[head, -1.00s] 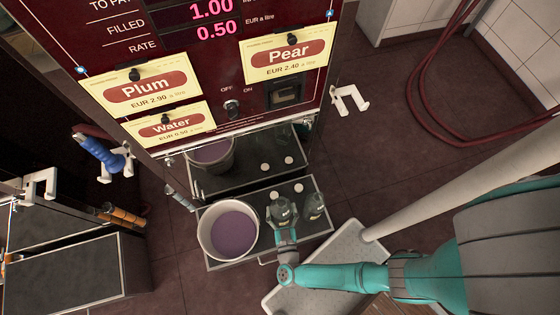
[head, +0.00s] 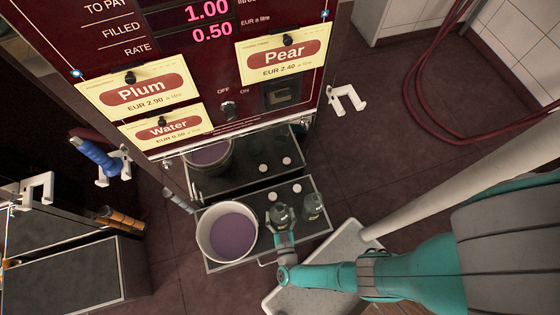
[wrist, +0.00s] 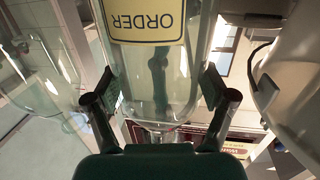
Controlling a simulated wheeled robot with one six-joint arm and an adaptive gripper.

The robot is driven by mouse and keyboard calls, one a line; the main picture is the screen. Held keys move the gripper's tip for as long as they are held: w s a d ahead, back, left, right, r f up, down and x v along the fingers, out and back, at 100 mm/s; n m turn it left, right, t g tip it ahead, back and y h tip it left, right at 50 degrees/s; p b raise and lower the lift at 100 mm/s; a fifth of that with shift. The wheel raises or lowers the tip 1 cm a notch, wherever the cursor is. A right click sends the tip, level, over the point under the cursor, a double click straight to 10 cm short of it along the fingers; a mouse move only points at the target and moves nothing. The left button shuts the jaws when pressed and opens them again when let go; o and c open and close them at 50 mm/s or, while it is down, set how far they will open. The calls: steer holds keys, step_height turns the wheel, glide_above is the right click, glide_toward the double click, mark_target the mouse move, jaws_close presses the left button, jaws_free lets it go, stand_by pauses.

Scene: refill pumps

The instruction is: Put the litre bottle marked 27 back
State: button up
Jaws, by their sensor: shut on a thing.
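My gripper (head: 284,216) is shut on a clear bottle (wrist: 155,75), with one finger on each side of it in the wrist view. The bottle's yellow label reads ORDER, upside down in that view; no number 27 is readable. In the head view my gripper covers most of the bottle, over the lower tray (head: 315,234) of the pump. I cannot tell whether the bottle touches the tray. A second clear bottle (head: 314,207) stands just to the right of my gripper; its marking is too small to read.
A white bucket of purple liquid (head: 228,232) stands on the tray, close left of my gripper. White round spots (head: 271,197) show behind. A dark upper shelf (head: 240,176) holds another bucket (head: 210,157). A white hook (head: 345,98) juts out at right.

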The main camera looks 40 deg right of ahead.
steer(key=shift+f, duration=0.15)
steer(key=o, duration=1.7)
